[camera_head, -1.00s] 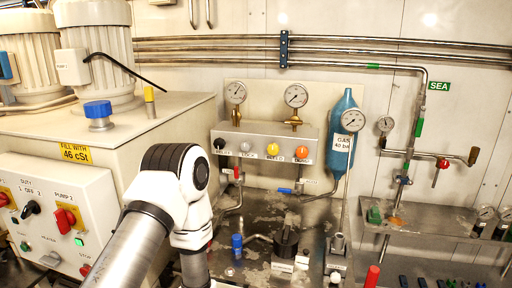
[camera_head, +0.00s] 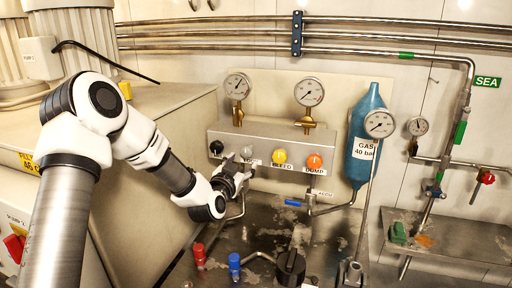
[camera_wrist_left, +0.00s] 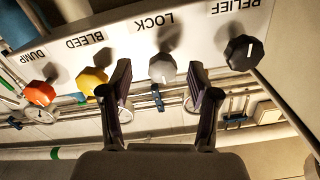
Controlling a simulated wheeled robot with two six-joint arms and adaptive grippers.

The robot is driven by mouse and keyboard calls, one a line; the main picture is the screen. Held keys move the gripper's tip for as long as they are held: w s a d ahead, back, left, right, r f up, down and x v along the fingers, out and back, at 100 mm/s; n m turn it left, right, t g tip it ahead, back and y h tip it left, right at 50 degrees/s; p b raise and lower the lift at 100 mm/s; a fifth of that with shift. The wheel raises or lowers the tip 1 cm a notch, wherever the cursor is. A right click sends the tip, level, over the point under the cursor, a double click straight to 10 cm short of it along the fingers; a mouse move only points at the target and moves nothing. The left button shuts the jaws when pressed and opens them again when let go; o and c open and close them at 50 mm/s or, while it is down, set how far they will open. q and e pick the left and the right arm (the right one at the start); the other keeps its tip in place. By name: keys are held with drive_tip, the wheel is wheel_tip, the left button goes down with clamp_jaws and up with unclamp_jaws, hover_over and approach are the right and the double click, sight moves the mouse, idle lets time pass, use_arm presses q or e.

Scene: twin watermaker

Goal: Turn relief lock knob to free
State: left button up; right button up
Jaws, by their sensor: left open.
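The manifold block (camera_head: 268,140) carries a row of knobs below two gauges. The grey lock knob (camera_wrist_left: 162,68) sits under the LOCK label in the left wrist view, where the picture is upside down; it also shows in the head view (camera_head: 247,152), close to the gripper. My left gripper (camera_wrist_left: 161,85) is open, with one finger on each side of the lock knob in that view; I cannot tell whether the fingers reach around it. In the head view the left gripper (camera_head: 237,166) is at the block's lower left. The black relief knob (camera_wrist_left: 243,52) is beside it.
The yellow bleed knob (camera_wrist_left: 92,81) is close to one finger. The orange dump knob (camera_wrist_left: 40,93) is farther along. A blue gas bottle (camera_head: 369,135) stands right of the block. Red (camera_head: 199,256) and blue (camera_head: 234,266) fittings stand on the bench below.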

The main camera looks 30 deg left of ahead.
sight(246, 153)
use_arm(q)
drive_tip(key=r, duration=0.1)
drive_tip(key=r+p, duration=0.1)
drive_tip(key=shift+w+r, duration=0.3)
drive_tip(key=shift+w, duration=0.05)
drive_tip(key=w, duration=0.1)
drive_tip(key=w+a+f, duration=0.1)
drive_tip(key=w, duration=0.1)
drive_tip(key=w+p, duration=0.1)
drive_tip(key=shift+w+a+f, duration=0.2)
drive_tip(key=shift+w+f, duration=0.2)
drive_tip(key=shift+s+d+r, duration=0.1)
drive_tip(key=shift+s+r, duration=0.3)
drive_tip(key=shift+s, duration=0.1)
drive_tip(key=shift+c, duration=1.4)
drive_tip(key=shift+d, duration=0.1)
drive_tip(key=c, duration=0.9)
use_arm(e)
drive_tip(key=shift+s+d+r, duration=0.25)
drive_tip(key=shift+s+r, duration=0.75)
drive_tip(key=shift+r, duration=0.2)
